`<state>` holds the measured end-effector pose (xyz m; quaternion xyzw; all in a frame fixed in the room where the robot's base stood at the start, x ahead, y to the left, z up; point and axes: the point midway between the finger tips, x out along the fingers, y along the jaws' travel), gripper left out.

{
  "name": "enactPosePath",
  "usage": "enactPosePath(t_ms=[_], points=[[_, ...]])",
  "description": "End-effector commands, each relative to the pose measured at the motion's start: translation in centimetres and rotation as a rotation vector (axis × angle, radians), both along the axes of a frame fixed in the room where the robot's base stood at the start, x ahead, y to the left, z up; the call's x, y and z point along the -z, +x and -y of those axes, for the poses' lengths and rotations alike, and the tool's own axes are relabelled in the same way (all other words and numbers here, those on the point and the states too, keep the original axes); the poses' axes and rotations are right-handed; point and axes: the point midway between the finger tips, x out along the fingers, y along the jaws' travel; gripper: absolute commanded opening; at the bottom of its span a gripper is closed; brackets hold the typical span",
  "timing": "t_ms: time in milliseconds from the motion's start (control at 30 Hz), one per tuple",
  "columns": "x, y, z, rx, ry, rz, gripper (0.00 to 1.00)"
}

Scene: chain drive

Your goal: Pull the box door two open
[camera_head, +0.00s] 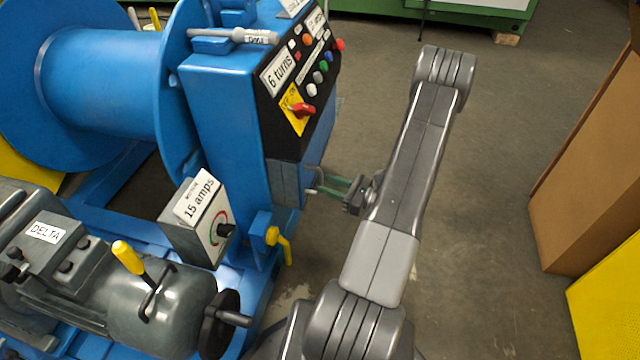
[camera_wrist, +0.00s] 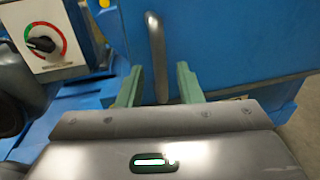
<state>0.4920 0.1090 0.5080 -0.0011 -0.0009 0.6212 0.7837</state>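A blue door panel (camera_wrist: 225,45) fills much of the wrist view, with an upright grey bar handle (camera_wrist: 156,58) on it. I take this to be box door two, though no label shows on it. It looks closed. In the head view the handle (camera_head: 319,174) is small and partly hidden, at the lower right of the blue machine. My gripper (camera_wrist: 159,84) is open, its two green fingers on either side of the handle with gaps on both sides. In the head view my gripper (camera_head: 333,187) points left at the handle.
Left of the door is a grey dial box (camera_head: 205,220) marked 15 amps, with a yellow-handled valve (camera_head: 279,243) beside it. A control panel (camera_head: 302,75) is above. A brown box (camera_head: 590,150) stands at the right. The floor between is clear.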

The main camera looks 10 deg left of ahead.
Motion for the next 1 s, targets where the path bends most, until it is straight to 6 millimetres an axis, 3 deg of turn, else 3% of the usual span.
enactPosePath(t_ms=[200, 600, 800, 1000], points=[[0.1, 0.6, -2.7, -0.002, 0.000, 0.000, 0.32], [0.0, 0.8, -3.4, 0.001, 0.000, -0.001, 0.32], [0.0, 0.8, -3.4, 0.000, 0.000, 0.000, 0.00], [0.0, 0.8, -3.4, 0.000, 0.000, 0.000, 0.00]])
